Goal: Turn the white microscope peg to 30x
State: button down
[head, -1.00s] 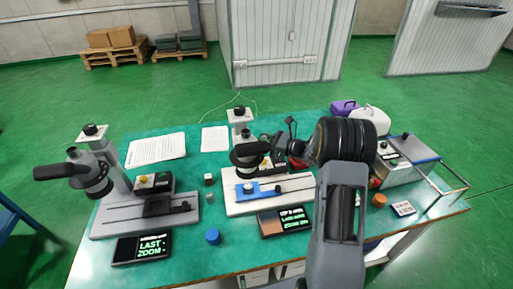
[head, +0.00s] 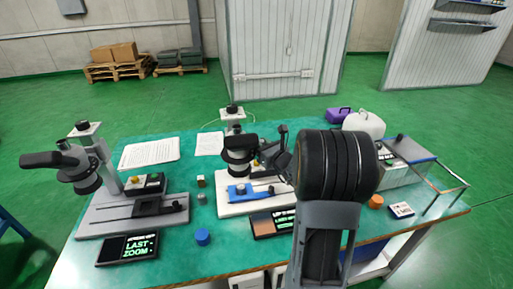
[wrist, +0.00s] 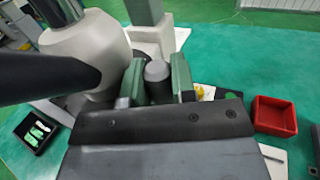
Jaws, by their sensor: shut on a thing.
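The white microscope (head: 237,168) stands mid-table on its pale base (head: 232,209), with a blue slide plate (head: 250,192) on it. In the wrist view its white body (wrist: 90,45) fills the upper left, with a dark tube crossing in front. My gripper (wrist: 158,80) is at the right side of the microscope head. Its two green-grey fingers stand on either side of a grey round-topped peg (wrist: 157,72) and are shut on it. The peg's lower part and any zoom marks are hidden. In the head view my arm covers much of the gripper (head: 277,152).
A grey microscope (head: 85,170) stands at left. A red bin (wrist: 272,115) is right of the gripper in the wrist view.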

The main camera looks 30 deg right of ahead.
dwell(0.4)
jog(key=c, duration=1.2)
grip_release()
jog(key=s+d+b, duration=0.1)
jog(key=s, duration=1.2)
jog(key=shift+s+d, duration=0.35)
jog(key=shift+s, duration=0.05)
